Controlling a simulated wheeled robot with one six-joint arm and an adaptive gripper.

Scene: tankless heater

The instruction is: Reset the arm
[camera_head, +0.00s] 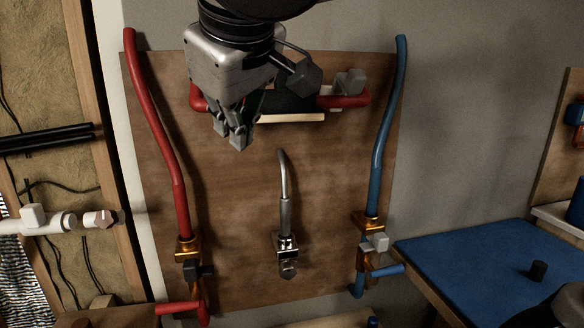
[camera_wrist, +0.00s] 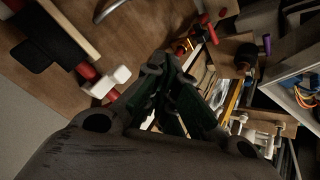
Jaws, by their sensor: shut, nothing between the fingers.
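My gripper (camera_head: 238,138) hangs from my arm at the top of the head view, in front of the wooden board (camera_head: 240,215). Its fingers point down and are shut with nothing between them. In the wrist view my gripper (camera_wrist: 180,75) has its fingertips together. The red pipe (camera_head: 165,150) runs down the board's left side and the blue pipe (camera_head: 386,140) down its right. A silver tap (camera_head: 286,210) stands at the middle of the board, below and right of my gripper. A red horizontal pipe (camera_head: 345,101) passes behind my gripper and is partly hidden.
Brass valves (camera_head: 187,248) and (camera_head: 366,225) sit low on the pipes. White piping (camera_head: 45,220) is on the left wall. The wrist view shows crowded shelves (camera_wrist: 270,125).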

